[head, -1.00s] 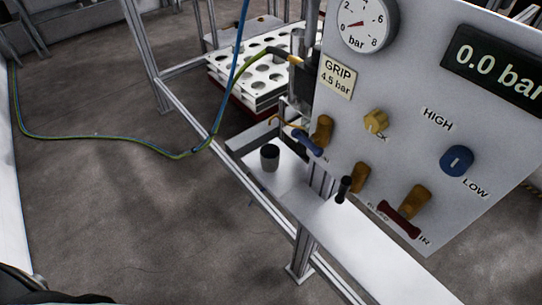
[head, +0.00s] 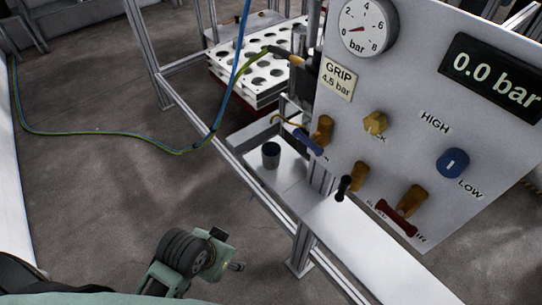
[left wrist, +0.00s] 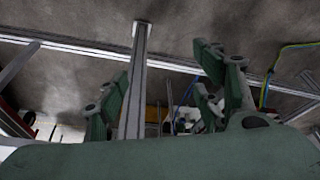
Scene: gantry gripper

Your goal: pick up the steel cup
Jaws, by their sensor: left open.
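The steel cup (head: 271,155) is a small grey cup with a dark open mouth. It stands upright on the narrow metal shelf (head: 290,178) beneath the panel, in the head view. Part of my left arm shows low in the head view, below and left of the cup and well apart from it. My left gripper (left wrist: 160,88) shows in the left wrist view with its green fingers spread and nothing between them. I cannot make out the cup in the left wrist view. My right gripper is in neither view.
A grey control panel (head: 400,95) with a gauge, knobs and levers stands right of the cup. An aluminium frame rail (head: 230,160) runs in front of the shelf. A blue-green hose (head: 110,138) hangs at left. A white perforated rack (head: 250,65) stands behind.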

